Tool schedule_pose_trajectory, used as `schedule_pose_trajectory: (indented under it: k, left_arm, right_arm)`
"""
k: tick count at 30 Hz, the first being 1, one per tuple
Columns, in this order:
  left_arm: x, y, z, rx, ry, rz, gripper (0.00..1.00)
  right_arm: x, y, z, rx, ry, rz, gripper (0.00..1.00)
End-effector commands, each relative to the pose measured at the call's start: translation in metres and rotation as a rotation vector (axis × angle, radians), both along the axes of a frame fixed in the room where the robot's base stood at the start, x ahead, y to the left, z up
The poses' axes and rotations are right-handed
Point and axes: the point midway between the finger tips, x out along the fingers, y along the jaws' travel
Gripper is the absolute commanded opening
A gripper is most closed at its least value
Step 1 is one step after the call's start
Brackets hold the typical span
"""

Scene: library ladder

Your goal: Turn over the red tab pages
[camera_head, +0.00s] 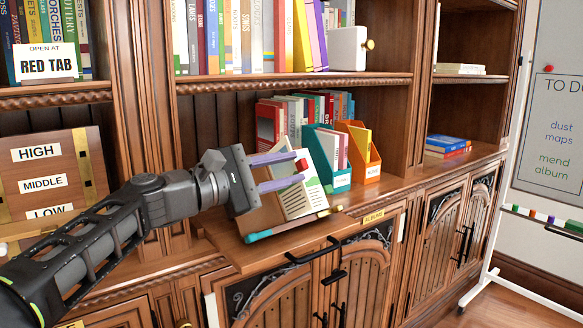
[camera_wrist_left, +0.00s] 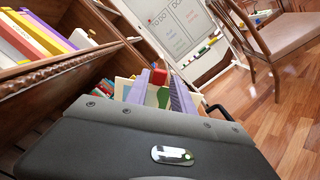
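An open book (camera_head: 297,202) with printed pages and a green picture leans on a wooden stand on the pull-out shelf. A small red tab (camera_head: 302,165) sticks out at the top of its pages; it also shows in the left wrist view (camera_wrist_left: 158,77). My left gripper (camera_head: 298,168) reaches in from the left, its two purple fingers apart, one above the other. The fingertips are at the red tab, which shows between them in the wrist view. I cannot tell whether they touch it. The fingers hide part of the book. My right gripper is not in view.
A teal file box (camera_head: 341,181) and an orange one (camera_head: 372,172) stand just right of the book. A teal rod (camera_head: 285,226) lies along the stand's front edge. A sign reading "OPEN AT RED TAB" (camera_head: 47,62) is upper left. A whiteboard (camera_head: 552,130) stands at right.

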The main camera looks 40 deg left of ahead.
Motion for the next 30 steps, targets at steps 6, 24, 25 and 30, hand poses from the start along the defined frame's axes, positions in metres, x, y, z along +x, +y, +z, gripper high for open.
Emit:
schedule_pose_trajectory:
  k: [6,24,25,30]
  left_arm:
    - [-0.034,0.012,0.001,-0.002,-0.001,0.003,0.29]
    - [-0.062,0.021,-0.002,-0.001,0.000,-0.001,0.29]
    - [-0.062,0.021,-0.002,-0.001,0.000,-0.001,0.29]
    - [-0.062,0.021,-0.002,-0.001,0.000,-0.001,0.29]
  right_arm:
    - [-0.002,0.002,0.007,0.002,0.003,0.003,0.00]
    - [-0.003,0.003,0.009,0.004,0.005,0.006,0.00]
    - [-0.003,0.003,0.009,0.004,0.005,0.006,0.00]
    - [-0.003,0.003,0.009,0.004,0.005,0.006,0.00]
